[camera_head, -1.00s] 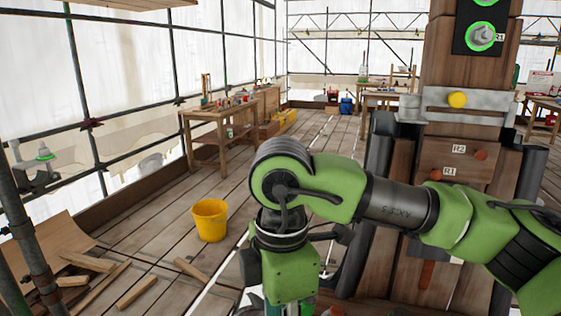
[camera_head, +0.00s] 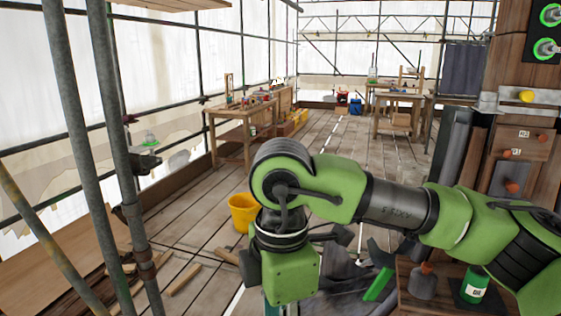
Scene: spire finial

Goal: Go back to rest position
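One of my green and grey arms comes in from the right and bends down at the lower middle. Its lowest visible part is a green wrist link, cut off by the bottom edge; no fingertips show there. No arm comes in from the left, and neither gripper is visible. A wooden pillar (camera_head: 507,78) stands at the right edge. It bears a grey metal bracket with a yellow knob (camera_head: 526,97), green-ringed round fittings (camera_head: 547,48) at the top, and orange-brown knobs beside labels R2 and R1.
A yellow bucket (camera_head: 241,212) stands on the plank floor behind my arm. Scaffold poles (camera_head: 108,150) rise close on the left. Wood offcuts (camera_head: 184,279) lie low left. A green bottle (camera_head: 474,286) stands low right. Workbenches (camera_head: 232,118) stand farther back; the middle aisle is clear.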

